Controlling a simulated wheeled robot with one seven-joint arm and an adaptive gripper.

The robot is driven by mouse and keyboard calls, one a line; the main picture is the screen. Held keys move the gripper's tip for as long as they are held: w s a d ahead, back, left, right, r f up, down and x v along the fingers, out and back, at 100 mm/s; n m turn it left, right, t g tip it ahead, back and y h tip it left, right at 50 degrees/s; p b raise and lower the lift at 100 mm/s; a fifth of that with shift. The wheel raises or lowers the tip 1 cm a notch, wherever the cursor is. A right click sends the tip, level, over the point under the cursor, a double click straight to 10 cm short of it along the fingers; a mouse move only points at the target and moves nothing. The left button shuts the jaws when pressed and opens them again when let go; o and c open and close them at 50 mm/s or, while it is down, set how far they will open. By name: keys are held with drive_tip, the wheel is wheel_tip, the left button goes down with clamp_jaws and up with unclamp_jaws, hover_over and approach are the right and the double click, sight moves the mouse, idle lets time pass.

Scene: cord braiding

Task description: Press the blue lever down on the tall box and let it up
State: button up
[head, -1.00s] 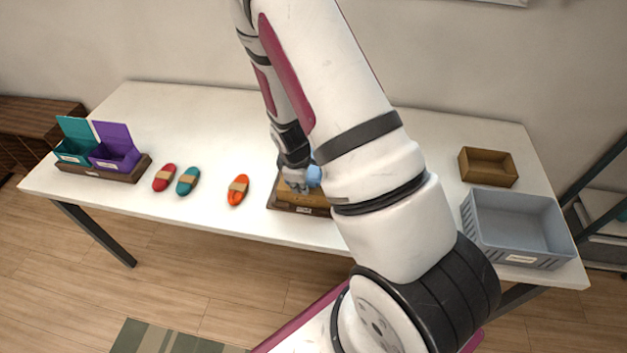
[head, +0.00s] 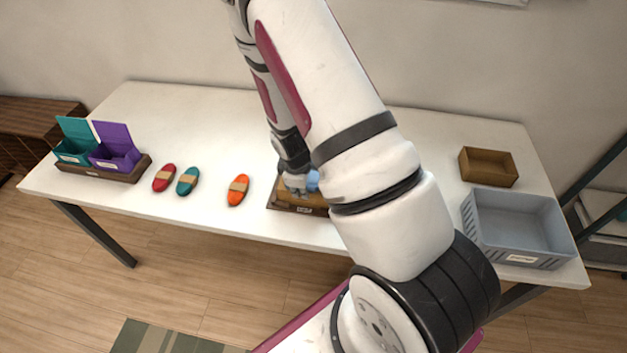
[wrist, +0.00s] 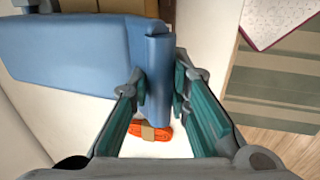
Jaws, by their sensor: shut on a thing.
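The blue lever (wrist: 155,75) is large in the wrist view, a smooth bar joined to a wide blue part at the left. My gripper (wrist: 160,92) is shut on the bar, with one teal-padded finger on each side. In the head view a small part of the blue lever (head: 313,181) shows beside my gripper (head: 296,190). Below it is a brown box on a dark labelled base (head: 281,203), near the table's front edge. My arm hides much of the box, so its height and the lever's full tilt are unclear.
An orange cord bundle (head: 238,190) lies left of the box, with teal (head: 188,181) and red (head: 164,178) bundles further left. Teal and purple (head: 115,152) open boxes stand far left. A grey crate (head: 520,260) and a brown tray (head: 488,167) are at the right.

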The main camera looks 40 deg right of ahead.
drive_tip(key=shift+x, duration=0.9)
clamp_jaws()
drive_tip(key=shift+b+x, duration=0.3)
drive_tip(key=shift+x, duration=0.7)
drive_tip(key=shift+s+a+f, duration=0.1)
drive_tip(key=shift+s+a, duration=0.1)
drive_tip(key=o, duration=2)
unclamp_jaws()
drive_tip(key=shift+c, duration=0.2)
